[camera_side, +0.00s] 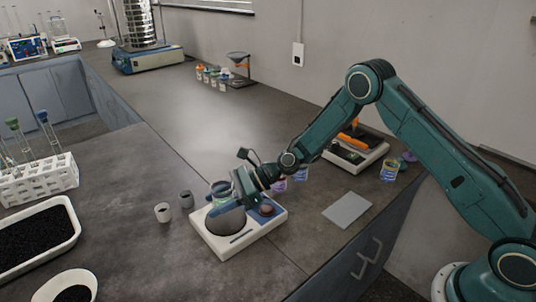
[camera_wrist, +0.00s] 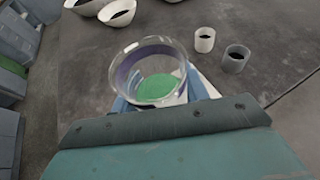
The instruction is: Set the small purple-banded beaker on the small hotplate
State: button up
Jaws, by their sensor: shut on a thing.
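The small purple-banded beaker (camera_wrist: 150,70) is clear glass with green contents, seen from above between my blue fingers in the wrist view. In the side view the beaker (camera_side: 220,187) is partly hidden by my gripper (camera_side: 232,206), which is shut on it. The small hotplate (camera_side: 264,228) has a white body with a dark round plate and a control panel. My gripper and the beaker are over or just behind the round plate. Whether the beaker's base touches the plate is hidden.
A white cup (camera_side: 163,213) and a grey cup (camera_side: 187,200) stand left of the hotplate. A grey pad (camera_side: 347,210) lies to its right. Several other beakers (camera_side: 389,171) stand behind and right. A tube rack (camera_side: 38,182) and black-filled tray (camera_side: 38,235) are at left.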

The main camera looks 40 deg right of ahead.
aim_at(222, 219)
jog(key=shift+f, duration=1.85)
jog(key=shift+f, duration=0.15)
jog(key=o, duration=1)
jog(key=shift+d, duration=0.15)
jog(key=v, duration=1.1)
jog(key=shift+s+d+r, duration=0.2)
jog(key=shift+d+r, duration=0.05)
jog(key=shift+r, duration=0.05)
